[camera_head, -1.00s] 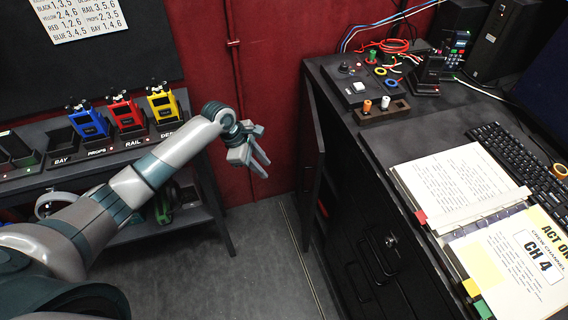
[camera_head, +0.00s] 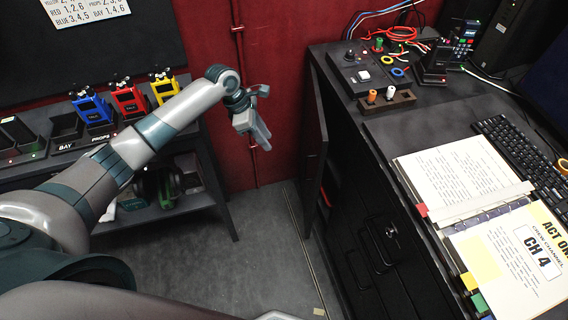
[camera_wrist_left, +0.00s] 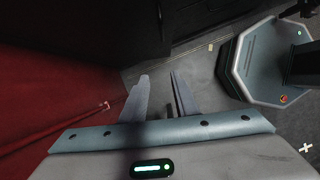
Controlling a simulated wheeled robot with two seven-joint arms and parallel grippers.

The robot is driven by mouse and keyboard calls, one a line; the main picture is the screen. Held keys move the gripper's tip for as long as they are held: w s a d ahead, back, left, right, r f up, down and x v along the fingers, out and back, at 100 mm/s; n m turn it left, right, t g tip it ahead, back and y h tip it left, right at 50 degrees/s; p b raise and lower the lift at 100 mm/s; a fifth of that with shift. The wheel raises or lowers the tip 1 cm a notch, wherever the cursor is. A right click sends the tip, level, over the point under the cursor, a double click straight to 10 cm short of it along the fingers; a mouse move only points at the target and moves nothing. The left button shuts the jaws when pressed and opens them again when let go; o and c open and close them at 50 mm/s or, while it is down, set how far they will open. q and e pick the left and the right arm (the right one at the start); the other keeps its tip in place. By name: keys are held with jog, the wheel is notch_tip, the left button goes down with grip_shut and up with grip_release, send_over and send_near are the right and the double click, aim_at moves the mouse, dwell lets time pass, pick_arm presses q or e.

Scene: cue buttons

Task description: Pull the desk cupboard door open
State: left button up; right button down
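The desk cupboard door (camera_head: 316,135) is a dark upright panel at the desk's far left end. It stands ajar, with a dark gap and a bit of red between it and the desk body. My left gripper (camera_head: 258,133) is left of the door in front of the red wall, apart from it in the head view. In the left wrist view its two fingers (camera_wrist_left: 160,98) are spread with nothing between them. Dark panels fill the top of that view; I cannot tell which is the door. My right gripper is not in view.
The desk (camera_head: 400,135) carries a button box (camera_head: 362,75), an open binder (camera_head: 465,190) and a keyboard (camera_head: 520,150). A shelf with radios (camera_head: 127,100) stands at the left. Grey floor (camera_head: 250,250) lies clear between shelf and desk.

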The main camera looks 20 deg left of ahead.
aim_at(305, 163)
pick_arm(q)
jog(key=x, duration=1.5)
jog(key=shift+f+p, duration=0.35)
grip_shut()
jog(key=c, duration=0.6)
grip_release()
jog(key=o, duration=0.6)
jog(key=shift+r, duration=0.15)
